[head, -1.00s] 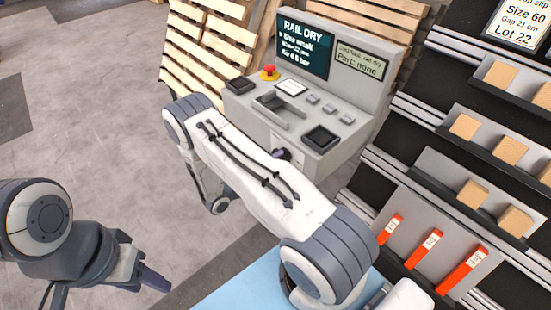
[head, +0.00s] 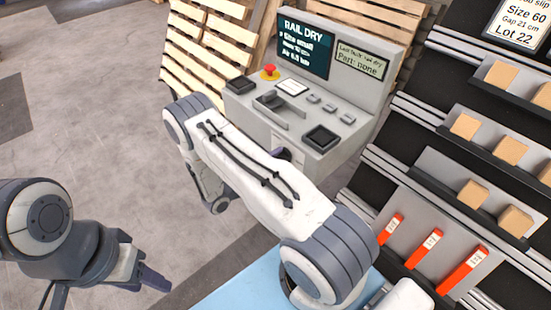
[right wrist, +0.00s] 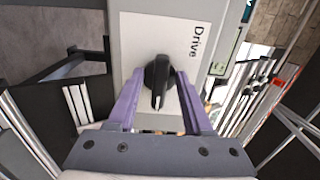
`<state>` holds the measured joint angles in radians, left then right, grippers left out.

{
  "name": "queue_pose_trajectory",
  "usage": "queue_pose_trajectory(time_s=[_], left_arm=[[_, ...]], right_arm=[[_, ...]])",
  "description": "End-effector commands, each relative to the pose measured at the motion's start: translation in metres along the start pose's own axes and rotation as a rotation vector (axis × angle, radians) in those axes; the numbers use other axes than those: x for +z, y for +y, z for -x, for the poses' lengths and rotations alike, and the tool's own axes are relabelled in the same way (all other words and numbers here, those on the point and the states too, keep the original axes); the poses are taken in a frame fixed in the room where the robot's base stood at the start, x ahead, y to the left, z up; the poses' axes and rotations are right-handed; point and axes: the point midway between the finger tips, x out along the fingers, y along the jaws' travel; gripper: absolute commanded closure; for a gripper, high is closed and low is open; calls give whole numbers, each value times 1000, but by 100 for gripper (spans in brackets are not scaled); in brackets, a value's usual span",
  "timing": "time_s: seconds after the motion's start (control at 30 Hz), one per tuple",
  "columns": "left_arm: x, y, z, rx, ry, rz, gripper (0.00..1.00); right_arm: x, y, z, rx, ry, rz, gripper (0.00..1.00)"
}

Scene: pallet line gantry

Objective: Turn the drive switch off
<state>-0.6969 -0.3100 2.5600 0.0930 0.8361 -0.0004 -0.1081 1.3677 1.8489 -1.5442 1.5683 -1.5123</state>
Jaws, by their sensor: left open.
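The drive switch (right wrist: 158,78) is a black rotary knob on a white plate marked "Drive" (right wrist: 195,42). In the right wrist view its white pointer line points down the picture, toward my palm. My right gripper (right wrist: 159,80) has its two purple fingers on either side of the knob, with small gaps visible, so it looks open. In the head view the switch and most of my right gripper are hidden behind my right arm. My left gripper (head: 155,278) is open and empty over the floor at the lower left, far from the console.
The grey console (head: 345,90) carries a screen reading "RAIL DRY", a red button (head: 269,72), black pads and a recess with a dark block (head: 269,99). Pallets (head: 210,45) stand behind. A rack (head: 440,180) with boxes and orange-red items is close on the right. Floor is clear at left.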

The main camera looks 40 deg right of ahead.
Motion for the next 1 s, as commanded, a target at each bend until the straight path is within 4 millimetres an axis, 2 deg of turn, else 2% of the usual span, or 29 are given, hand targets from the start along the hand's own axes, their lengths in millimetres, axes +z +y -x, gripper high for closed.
queue_pose_trajectory(time_s=[0.37,0.47,0.8,1.0], left_arm=[[0,0,-1,0,0,0,50],[0,0,-4,0,0,0,50],[1,-1,-16,0,0,0,50],[1,-1,-19,0,0,0,50]], right_arm=[[0,0,4,0,1,-1,48],[1,1,17,0,-3,-2,48],[1,2,83,0,-4,-2,48],[0,1,102,0,-1,-1,48]])
